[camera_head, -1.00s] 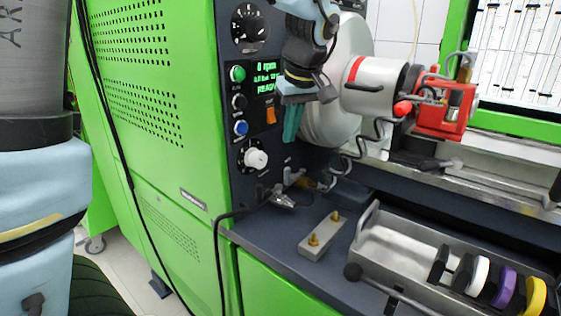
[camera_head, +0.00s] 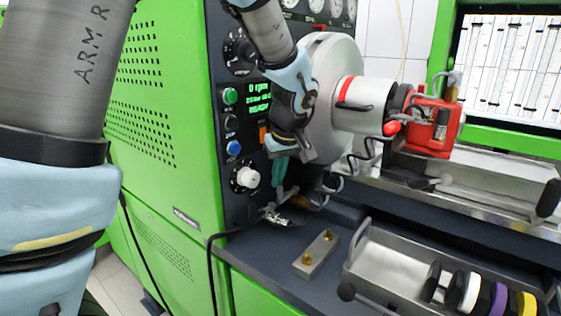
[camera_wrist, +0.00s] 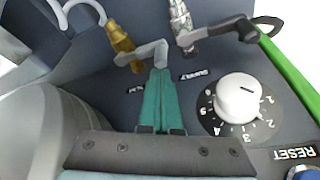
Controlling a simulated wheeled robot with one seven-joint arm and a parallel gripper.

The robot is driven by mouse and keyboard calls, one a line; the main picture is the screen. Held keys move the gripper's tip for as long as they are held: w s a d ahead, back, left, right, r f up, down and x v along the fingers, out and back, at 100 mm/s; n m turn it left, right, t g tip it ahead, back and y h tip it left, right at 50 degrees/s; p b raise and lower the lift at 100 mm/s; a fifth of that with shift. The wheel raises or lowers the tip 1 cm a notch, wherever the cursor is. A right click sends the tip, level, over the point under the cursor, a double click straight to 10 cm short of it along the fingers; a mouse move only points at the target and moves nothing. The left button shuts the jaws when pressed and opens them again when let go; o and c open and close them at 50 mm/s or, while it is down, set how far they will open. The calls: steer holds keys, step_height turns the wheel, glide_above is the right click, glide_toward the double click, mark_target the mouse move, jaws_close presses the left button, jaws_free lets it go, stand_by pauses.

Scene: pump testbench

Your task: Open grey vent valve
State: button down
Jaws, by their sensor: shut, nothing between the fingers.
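The grey vent valve (camera_wrist: 143,53) shows in the wrist view as a light grey lever on a brass fitting (camera_wrist: 119,37). The lever lies across the fitting, with its bent end right at my fingertips. My gripper (camera_wrist: 160,72) has its teal fingers shut together and empty; I cannot tell whether they touch the lever. In the head view my gripper (camera_head: 279,180) points down at the panel's lower part, close above the valve levers, which are small and partly hidden there. A label beside the grey lever is partly covered by the fingers.
A darker lever (camera_wrist: 222,33) on a silver fitting, labelled SUPPLY, sits right of the grey one in the wrist view. A white dial knob (camera_wrist: 238,97) is near it. A large pale disc (camera_head: 334,95) stands beside my wrist. A metal tray (camera_head: 390,262) lies at the lower right.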

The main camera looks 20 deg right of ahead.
mark_target(285, 196)
steer(key=shift+w+f, duration=0.25)
steer(key=shift+f, duration=0.45)
steer(key=shift+s+d+f+n+b, duration=0.15)
steer(key=shift+s+n+b, duration=0.2)
steer(key=shift+n+b, duration=0.3)
steer(key=shift+s, duration=0.1)
steer(key=shift+s+d+b, duration=0.65)
steer(key=shift+s+b, duration=0.25)
steer(key=shift+b, duration=0.45)
steer(key=shift+s+d+n+y+b, duration=0.5)
steer(key=shift+s+d+n, duration=0.15)
steer(key=shift+d+n, duration=0.3)
steer(key=shift+s+d, duration=0.1)
steer(key=shift+d, duration=0.05)
steer(key=v, duration=1.1)
steer(key=shift+b, duration=0.35)
